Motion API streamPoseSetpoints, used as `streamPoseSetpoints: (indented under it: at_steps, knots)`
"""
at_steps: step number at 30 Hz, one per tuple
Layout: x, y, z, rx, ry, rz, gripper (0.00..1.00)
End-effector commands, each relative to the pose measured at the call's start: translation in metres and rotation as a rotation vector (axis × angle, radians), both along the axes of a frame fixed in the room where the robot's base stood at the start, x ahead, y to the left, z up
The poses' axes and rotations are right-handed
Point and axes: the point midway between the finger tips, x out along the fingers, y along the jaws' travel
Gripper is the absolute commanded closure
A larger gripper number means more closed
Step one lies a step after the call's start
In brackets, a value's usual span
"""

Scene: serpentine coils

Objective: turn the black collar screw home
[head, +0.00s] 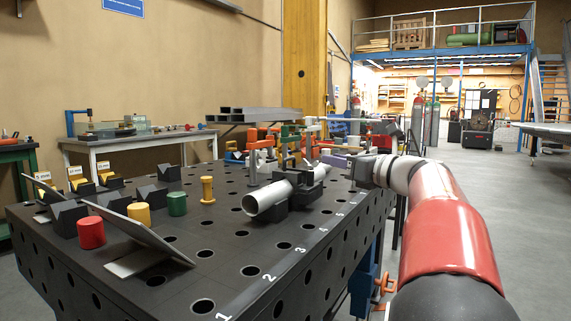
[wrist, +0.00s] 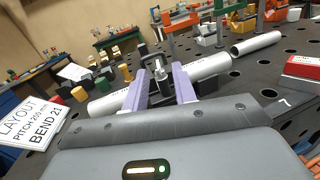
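A pale round tube (head: 268,200) lies across the black table and passes through a black clamp block (head: 312,175); the tube also shows in the wrist view (wrist: 210,66). In the wrist view, dark collar parts (wrist: 158,84) lie between and beyond the purple fingers of my gripper (wrist: 160,70). The fingers are apart, with a clear gap, and point toward the tube and collar. In the head view my gripper (head: 336,162) is low, just right of the clamp block. I cannot make out the collar screw itself, or whether a finger touches it.
Several upright clamps (head: 254,158) stand behind the tube. Coloured pegs, a red one (head: 91,232) and a green one (head: 177,204) among them, and a tilted plate (head: 140,232) stand at left. A second tube (wrist: 257,43) lies right in the wrist view. The table's front strip is clear.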

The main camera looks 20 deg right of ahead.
Motion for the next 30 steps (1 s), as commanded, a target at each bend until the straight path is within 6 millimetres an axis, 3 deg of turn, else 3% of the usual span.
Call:
streamPoseSetpoints:
  at_steps: [5, 19, 30]
  knots:
    - [0.0, 0.001, -0.013, -0.082, 0.028, 0.044, 0.73]
    - [0.059, 0.03, -0.012, -0.078, 0.028, 0.044, 0.73]
    - [0.065, 0.033, -0.013, -0.077, 0.027, 0.042, 0.73]
